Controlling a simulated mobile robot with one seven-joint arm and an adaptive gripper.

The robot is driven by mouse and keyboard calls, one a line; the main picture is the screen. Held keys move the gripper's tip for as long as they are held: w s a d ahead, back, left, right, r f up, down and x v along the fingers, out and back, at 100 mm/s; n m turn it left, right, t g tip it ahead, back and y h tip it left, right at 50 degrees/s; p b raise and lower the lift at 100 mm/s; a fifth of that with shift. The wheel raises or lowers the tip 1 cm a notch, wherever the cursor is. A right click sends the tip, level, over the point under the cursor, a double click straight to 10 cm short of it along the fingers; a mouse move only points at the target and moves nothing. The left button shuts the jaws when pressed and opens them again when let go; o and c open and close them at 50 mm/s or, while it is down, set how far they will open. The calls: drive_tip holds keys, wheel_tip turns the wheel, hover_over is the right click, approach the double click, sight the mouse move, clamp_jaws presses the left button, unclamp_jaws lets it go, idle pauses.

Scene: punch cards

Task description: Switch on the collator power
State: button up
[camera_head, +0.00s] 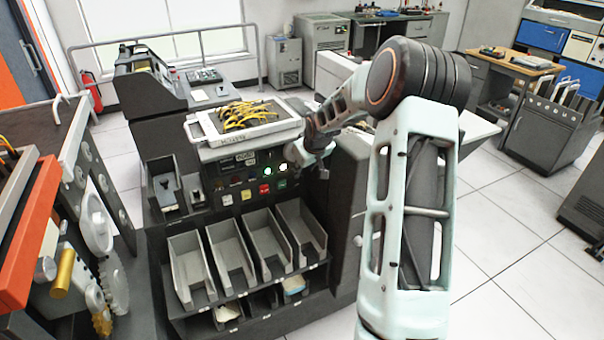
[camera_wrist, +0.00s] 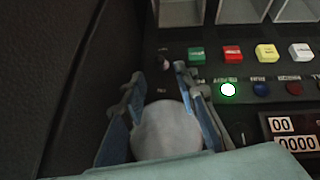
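The collator (camera_head: 238,190) stands at the center of the head view, with its control panel facing me. My gripper (camera_head: 318,165) is at the right end of this panel. In the wrist view my gripper (camera_wrist: 158,74) has its two fingers apart, with a gap between the tips. A small dark knob or switch (camera_wrist: 163,60) shows at that gap, beyond the tips; contact cannot be told. A pale round shape lies between the fingers lower down; what it is is unclear. A lit green lamp (camera_wrist: 228,89) is right of the fingers. Which control is the power switch is not readable.
Green (camera_wrist: 197,54), red (camera_wrist: 233,52), yellow (camera_wrist: 266,52) and white (camera_wrist: 301,52) buttons line the panel. Number displays (camera_wrist: 295,135) are nearby. Open grey bins (camera_head: 231,255) sit below the panel. A tray of yellow cables (camera_head: 245,128) lies on top. A dark panel (camera_wrist: 60,70) rises left of my gripper.

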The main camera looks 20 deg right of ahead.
drive_tip(key=v, duration=0.6)
drive_tip(key=shift+r, duration=0.1)
idle(0.3)
